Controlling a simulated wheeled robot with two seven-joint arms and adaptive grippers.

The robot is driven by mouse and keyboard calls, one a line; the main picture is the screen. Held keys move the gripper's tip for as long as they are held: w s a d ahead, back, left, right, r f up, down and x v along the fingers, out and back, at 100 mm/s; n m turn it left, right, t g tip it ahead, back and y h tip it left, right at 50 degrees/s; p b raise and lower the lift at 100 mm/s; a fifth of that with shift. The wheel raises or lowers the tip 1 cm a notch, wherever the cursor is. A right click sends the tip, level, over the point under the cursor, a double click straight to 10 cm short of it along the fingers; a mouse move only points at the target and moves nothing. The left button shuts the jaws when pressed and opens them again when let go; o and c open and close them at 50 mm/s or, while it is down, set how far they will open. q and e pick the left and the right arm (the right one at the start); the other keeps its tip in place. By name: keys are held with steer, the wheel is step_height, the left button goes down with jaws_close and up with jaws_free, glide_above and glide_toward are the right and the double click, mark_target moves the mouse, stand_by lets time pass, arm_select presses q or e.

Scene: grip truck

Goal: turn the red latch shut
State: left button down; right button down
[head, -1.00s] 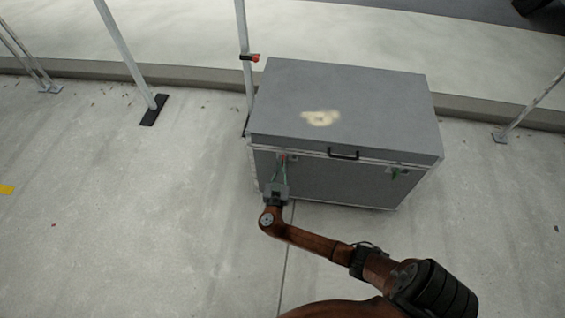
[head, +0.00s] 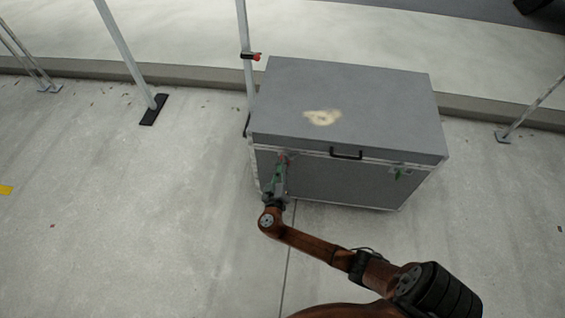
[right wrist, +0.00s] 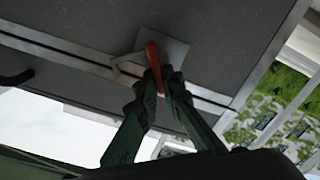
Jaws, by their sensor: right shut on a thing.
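The grey case (head: 345,105) stands on the concrete with its lid down. The red latch (head: 282,157) is on its front face at the left, under the lid edge. My right gripper (head: 281,163) is at this latch, its fingers pointing up at it. In the right wrist view the red latch (right wrist: 153,66) lies between the two green fingertips (right wrist: 159,82), which are shut on it. The latch stands on a pale metal plate (right wrist: 170,52) and looks slightly tilted there. My left gripper is not in view.
A green latch (head: 398,173) is on the front right of the case, and a black handle (head: 346,153) is between the latches. A metal pole (head: 246,60) stands close behind the case's left side. The floor (head: 130,220) at left is clear.

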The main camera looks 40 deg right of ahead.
steer(key=n, duration=0.3)
steer(key=shift+w+a+f+n, duration=0.15)
steer(key=shift+w+n, duration=0.05)
steer(key=shift+n, duration=0.2)
steer(key=n, duration=0.3)
steer(key=shift+f+n, duration=0.15)
steer(key=shift+n, duration=0.15)
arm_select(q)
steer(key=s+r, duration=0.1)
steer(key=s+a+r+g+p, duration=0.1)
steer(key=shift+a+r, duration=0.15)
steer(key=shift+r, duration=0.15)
arm_select(e)
steer(key=n, duration=0.3)
steer(key=shift+w+a+f+n, duration=0.1)
steer(key=shift+a+f+n, duration=0.05)
steer(key=shift+f+n, duration=0.15)
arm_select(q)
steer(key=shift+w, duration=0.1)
arm_select(e)
steer(key=c, duration=2.1)
jaws_free()
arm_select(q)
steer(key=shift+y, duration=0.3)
